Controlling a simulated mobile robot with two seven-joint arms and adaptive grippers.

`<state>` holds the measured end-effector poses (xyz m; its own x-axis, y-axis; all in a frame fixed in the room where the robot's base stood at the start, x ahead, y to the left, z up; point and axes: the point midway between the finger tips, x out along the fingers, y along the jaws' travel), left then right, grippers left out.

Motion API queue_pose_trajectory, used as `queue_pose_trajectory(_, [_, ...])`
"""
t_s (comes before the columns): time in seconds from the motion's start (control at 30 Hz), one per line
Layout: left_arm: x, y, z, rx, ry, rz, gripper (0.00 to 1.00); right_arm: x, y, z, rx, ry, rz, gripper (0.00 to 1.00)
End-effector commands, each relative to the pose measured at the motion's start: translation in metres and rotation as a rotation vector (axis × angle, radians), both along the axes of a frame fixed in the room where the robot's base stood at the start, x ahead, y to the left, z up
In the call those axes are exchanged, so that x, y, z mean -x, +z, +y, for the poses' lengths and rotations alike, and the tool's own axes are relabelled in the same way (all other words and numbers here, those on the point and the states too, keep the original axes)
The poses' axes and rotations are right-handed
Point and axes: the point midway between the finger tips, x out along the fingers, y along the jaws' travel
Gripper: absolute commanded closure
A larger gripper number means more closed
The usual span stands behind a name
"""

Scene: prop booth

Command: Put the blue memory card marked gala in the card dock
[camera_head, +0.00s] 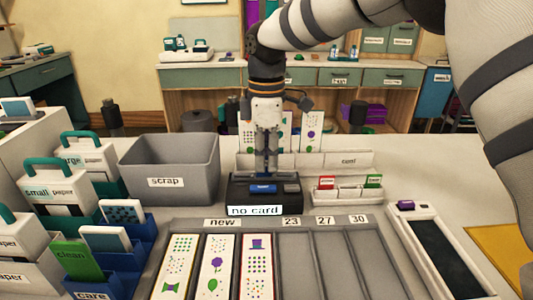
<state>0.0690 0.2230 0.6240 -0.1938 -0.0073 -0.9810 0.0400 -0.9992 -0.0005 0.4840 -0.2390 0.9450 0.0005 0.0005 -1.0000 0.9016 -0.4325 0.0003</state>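The card dock (236,194) is a dark box in the middle of the counter, with a front sign reading "no card". A small blue piece (263,188), which looks like the blue memory card, shows at the dock's top; its marking is too small to read. My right gripper (266,176) points straight down over the dock. Its fingers are close together, with the tips just behind and above the blue piece. I cannot tell whether they hold it or whether it sits in the slot. My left gripper is out of view.
A white card rack (347,195) with a red card (326,182) and a green card (373,181) stands right of the dock. A grey scrap bin (165,160) stands left. A divided tray (305,265) lies in front, with paper cards in its left compartments.

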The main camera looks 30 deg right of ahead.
Motion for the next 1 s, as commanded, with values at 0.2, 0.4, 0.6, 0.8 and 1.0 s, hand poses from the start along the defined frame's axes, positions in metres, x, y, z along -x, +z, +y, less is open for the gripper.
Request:
queue_pose_trajectory(0.2, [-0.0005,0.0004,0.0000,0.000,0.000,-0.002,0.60,0.0000,-0.0073,0.0001,0.000,0.000,0.000,1.00])
queue_pose_trajectory(0.4, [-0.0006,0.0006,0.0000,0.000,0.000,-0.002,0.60,0.0001,-0.0107,0.0000,0.000,0.000,0.001,1.00])
queue_pose_trajectory(0.6, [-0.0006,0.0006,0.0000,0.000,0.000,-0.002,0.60,0.0001,-0.0108,0.0000,0.000,0.000,0.000,1.00])
queue_pose_trajectory(0.8, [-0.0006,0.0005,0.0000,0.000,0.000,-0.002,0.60,0.0000,-0.0107,0.0000,0.000,0.000,0.000,0.72])
queue_pose_trajectory(1.0, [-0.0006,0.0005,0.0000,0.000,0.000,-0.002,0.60,-0.0001,-0.0101,0.0000,0.000,0.000,0.000,0.72])
